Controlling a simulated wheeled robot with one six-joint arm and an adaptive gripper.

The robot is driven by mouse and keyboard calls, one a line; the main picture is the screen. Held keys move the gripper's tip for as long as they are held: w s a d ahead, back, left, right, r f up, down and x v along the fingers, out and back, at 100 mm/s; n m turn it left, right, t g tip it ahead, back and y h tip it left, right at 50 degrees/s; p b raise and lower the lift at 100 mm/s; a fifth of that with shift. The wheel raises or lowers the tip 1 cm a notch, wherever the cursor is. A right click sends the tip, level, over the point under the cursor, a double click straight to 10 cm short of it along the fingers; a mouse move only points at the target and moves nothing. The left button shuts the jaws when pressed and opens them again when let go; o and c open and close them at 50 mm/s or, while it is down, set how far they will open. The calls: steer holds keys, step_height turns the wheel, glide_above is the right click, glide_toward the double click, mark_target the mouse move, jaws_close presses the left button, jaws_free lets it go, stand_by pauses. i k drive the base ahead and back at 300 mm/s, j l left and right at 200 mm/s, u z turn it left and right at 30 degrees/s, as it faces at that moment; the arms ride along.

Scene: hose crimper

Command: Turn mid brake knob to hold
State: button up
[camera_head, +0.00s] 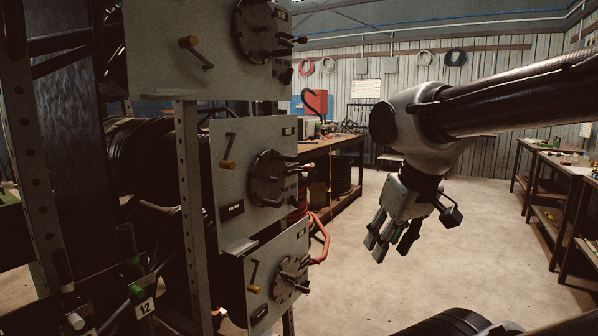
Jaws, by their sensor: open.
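The mid panel (226,190) is a grey plate on the rack at the left. It bears a crank lever (230,148) with a yellow grip at its lower end, and a round dark disc (265,180) with bolts and small projecting handles at its right edge. The labels are too small to read, so I cannot tell which part is the brake knob or its setting. My gripper (391,240) is open and empty, pointing down over the floor. It is well to the right of the mid panel and touches nothing.
Similar panels sit above (160,60) and below (262,290) the mid one. A perforated rack post (191,190) stands in front at the left. A workbench (340,150) is behind, and tables (560,165) are at the right. The floor (350,290) between is clear.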

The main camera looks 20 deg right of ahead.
mark_target(293, 200)
steer(key=i+l+z, duration=0.25)
steer(key=l, duration=0.25)
steer(key=i+l+z, duration=0.3)
steer(key=i+l, duration=0.1)
